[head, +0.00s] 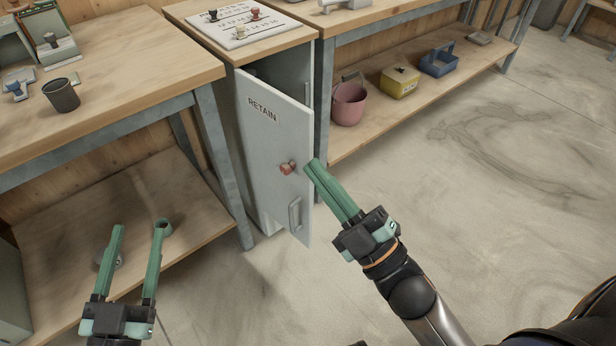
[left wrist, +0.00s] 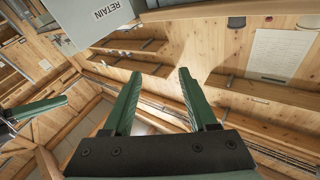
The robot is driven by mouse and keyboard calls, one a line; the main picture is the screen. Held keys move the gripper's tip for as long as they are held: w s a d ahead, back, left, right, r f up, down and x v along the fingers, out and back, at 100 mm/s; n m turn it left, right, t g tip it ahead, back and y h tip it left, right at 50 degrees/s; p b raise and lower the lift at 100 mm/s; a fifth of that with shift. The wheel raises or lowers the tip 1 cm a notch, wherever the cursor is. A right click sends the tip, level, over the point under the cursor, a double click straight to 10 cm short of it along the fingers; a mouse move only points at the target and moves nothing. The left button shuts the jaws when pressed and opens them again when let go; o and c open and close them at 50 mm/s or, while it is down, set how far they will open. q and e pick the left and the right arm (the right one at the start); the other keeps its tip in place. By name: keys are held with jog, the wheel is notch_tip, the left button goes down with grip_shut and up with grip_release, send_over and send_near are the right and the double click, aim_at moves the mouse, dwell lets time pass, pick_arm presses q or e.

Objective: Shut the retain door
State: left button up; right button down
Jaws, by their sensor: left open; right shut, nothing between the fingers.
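The retain door (head: 272,140) is a pale grey panel with a RETAIN label, a copper-coloured knob (head: 288,168) and a grey pull handle (head: 295,214). It stands ajar, with a dark gap at its top behind it. Part of the door also shows at the top of the left wrist view (left wrist: 105,18). My right gripper (head: 311,166) is shut and empty, its tips just right of the knob; I cannot tell whether they touch the door. My left gripper (head: 140,228) is open and empty, low at the left, away from the door; its fingers also show in the left wrist view (left wrist: 155,80).
The cabinet stands between a wooden workbench (head: 120,60) at left and another bench at right. A pink bucket (head: 348,104), a yellow box (head: 400,82) and a blue caddy (head: 438,62) sit on the right lower shelf (head: 440,105). The concrete floor (head: 500,200) at right is clear.

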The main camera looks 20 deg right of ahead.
jog(key=w+d+f+n+g+h+p, duration=0.1)
jog(key=w+f+n+g+h+p, duration=0.15)
jog(key=f, duration=0.45)
jog(key=w+d+f+n+g+h+p, duration=0.1)
jog(key=f+n+h+p, duration=0.15)
jog(key=f, duration=0.45)
pick_arm(q)
jog(key=s+f+n+g+y, duration=0.1)
jog(key=s+f+g, duration=0.1)
jog(key=f, duration=0.5)
jog(key=s+f+n+g+y+b, duration=0.1)
jog(key=s+f+g, duration=0.2)
jog(key=f, duration=0.4)
jog(key=s+f+n+g+y, duration=0.1)
jog(key=s+f+g, duration=0.1)
jog(key=f+g, duration=0.3)
notch_tip(320, 180, down, 2)
jog(key=shift+s+f, duration=0.15)
jog(key=shift+s, duration=0.1)
pick_arm(e)
jog(key=w+d, duration=0.2)
jog(key=w, duration=0.9)
jog(key=shift+w+h, duration=0.2)
jog(key=shift+h, duration=0.2)
pick_arm(q)
jog(key=shift+d, duration=0.1)
